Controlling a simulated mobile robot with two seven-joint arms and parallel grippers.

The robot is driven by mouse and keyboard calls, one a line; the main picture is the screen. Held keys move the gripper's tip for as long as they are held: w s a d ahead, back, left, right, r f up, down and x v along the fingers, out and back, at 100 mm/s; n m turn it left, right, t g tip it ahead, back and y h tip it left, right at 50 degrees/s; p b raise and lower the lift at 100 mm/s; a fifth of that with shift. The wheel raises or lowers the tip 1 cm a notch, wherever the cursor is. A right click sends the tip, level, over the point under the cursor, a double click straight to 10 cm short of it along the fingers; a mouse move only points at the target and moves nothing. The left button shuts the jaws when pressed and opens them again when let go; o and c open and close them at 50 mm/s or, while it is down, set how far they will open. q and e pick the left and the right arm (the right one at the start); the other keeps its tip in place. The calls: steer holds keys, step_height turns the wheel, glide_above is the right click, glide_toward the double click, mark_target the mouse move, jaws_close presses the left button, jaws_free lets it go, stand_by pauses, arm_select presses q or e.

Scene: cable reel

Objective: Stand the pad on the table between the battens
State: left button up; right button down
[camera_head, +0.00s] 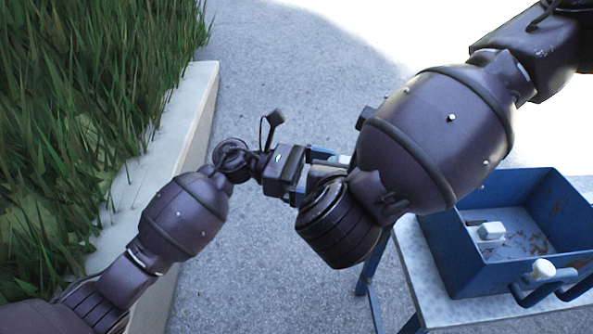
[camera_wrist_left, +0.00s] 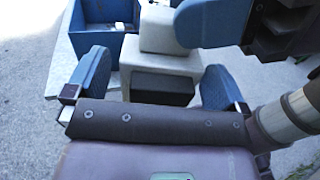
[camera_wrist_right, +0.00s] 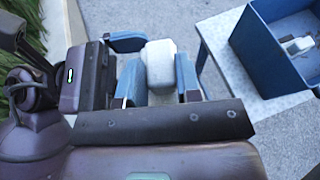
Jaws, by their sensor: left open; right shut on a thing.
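The pad (camera_wrist_left: 160,60) is a cream block with a narrower upper part and a dark face, held in the air. My right gripper (camera_wrist_right: 160,82) is shut on it, with blue fingers on both sides in the right wrist view. My left gripper (camera_wrist_left: 156,84) is open, its blue fingers spread either side of the pad's wider, dark-faced end, with gaps visible. In the head view only a pale bit of the pad (camera_head: 343,158) shows; my right arm hides most of it. The table (camera_head: 410,262) stands at right. I cannot make out the battens.
A blue open box (camera_head: 470,270) stands on the table, with a small white block (camera_head: 491,231) and brown patches inside. A blue handle with a white knob (camera_head: 542,268) is at its front. Concrete floor is clear; a kerb (camera_head: 185,130) and grass lie left.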

arm_select(q)
steer(key=shift+x, duration=1.4)
arm_select(e)
steer(key=shift+r, duration=0.1)
arm_select(q)
steer(key=c, duration=1.1)
steer(key=shift+r, duration=0.15)
steer(key=shift+c, duration=0.4)
arm_select(e)
steer(key=c, duration=0.7)
jaws_free()
steer(key=shift+c, duration=0.2)
